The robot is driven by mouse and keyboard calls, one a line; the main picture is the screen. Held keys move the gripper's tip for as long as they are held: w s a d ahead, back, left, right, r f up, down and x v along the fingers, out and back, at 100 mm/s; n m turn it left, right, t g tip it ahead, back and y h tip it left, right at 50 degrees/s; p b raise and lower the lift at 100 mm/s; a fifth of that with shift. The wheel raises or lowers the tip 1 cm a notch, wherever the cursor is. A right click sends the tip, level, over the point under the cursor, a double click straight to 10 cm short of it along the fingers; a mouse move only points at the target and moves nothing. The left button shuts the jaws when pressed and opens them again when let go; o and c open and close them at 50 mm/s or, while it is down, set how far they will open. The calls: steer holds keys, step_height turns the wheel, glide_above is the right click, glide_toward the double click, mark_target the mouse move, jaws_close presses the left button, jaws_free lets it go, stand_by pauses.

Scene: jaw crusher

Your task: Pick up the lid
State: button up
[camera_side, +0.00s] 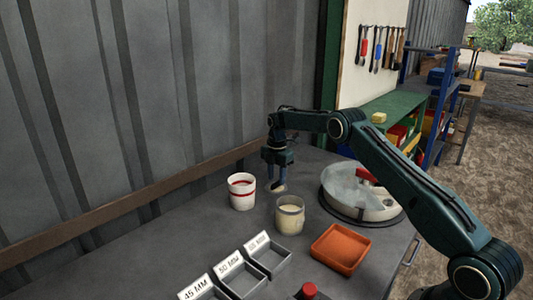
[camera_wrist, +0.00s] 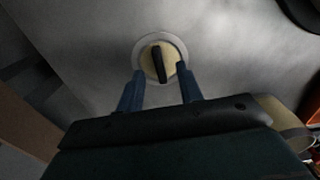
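The lid (camera_wrist: 148,64) is a round disc with a pale rim, a yellowish middle and a dark bar-shaped handle, lying on the grey table. In the side view the lid (camera_side: 279,189) shows as a small pale disc below my gripper (camera_side: 276,184). In the wrist view my gripper (camera_wrist: 161,68) is open, with one blue finger to each side of the handle. The fingers appear apart from the handle; how high the tips are above the lid is hard to tell.
A white cup with a red band (camera_side: 242,192) stands left of my gripper, and a glass jar of pale content (camera_side: 290,217) stands in front. A round metal pan (camera_side: 345,193) is to the right. An orange tray (camera_side: 341,249) and labelled bins (camera_side: 268,257) are nearer.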

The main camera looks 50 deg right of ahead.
steer(key=shift+f, duration=1.1)
jaws_close()
